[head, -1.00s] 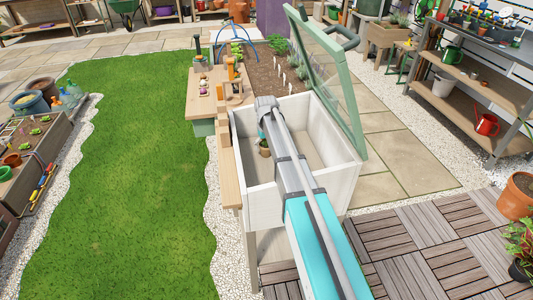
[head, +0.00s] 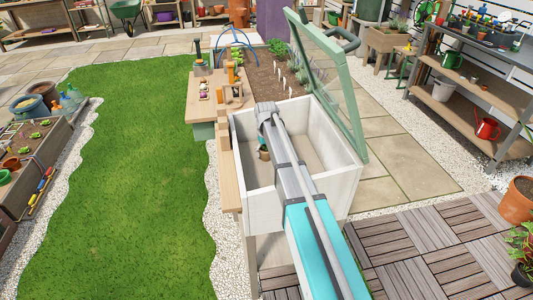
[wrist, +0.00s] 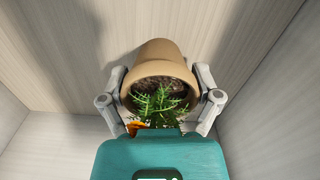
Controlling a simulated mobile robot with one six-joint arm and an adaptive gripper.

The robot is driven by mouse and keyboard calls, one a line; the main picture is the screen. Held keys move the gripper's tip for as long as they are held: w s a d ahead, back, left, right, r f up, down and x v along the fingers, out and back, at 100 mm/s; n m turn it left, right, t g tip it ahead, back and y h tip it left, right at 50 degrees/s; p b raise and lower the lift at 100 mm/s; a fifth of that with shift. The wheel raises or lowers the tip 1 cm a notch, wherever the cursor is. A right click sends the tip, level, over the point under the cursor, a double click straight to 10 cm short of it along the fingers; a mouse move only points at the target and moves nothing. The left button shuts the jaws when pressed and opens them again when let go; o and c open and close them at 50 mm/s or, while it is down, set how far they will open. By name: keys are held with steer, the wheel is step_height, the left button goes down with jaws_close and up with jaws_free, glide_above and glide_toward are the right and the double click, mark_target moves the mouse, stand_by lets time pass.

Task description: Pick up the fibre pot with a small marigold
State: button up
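The fibre pot (wrist: 160,62) is tan with dark soil, and a small marigold with green leaves and an orange bloom (wrist: 133,127) grows in it. In the wrist view it lies between the two grey fingers of my gripper (wrist: 160,82), which press against its sides near the rim. Its mouth faces my palm, and the teal palm housing hides part of the plant. In the head view the pot (head: 264,154) is inside the white wooden cold frame (head: 300,201), partly hidden by my arm. I cannot tell whether its base touches the floor.
The cold frame's walls surround my gripper on all sides. Its green-framed glazed lid (head: 337,85) stands open at the right. A wooden bench (head: 203,100) with small items adjoins the far left side. Lawn (head: 120,190) lies to the left, decking (head: 430,250) to the right.

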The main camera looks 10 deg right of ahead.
steer(key=c, duration=0.5)
steer(key=shift+r, duration=0.2)
steer(key=shift+r+p, duration=0.75)
steer(key=shift+p, duration=0.2)
steer(key=s+d+r+p, duration=0.1)
steer(key=s+r+p, duration=0.2)
steer(key=s, duration=0.1)
steer(key=s+d+r+p, duration=0.1)
steer(key=s+r+p, duration=0.3)
steer(key=s, duration=0.1)
steer(key=s+r+p, duration=0.4)
steer(key=shift+s+d, duration=0.4)
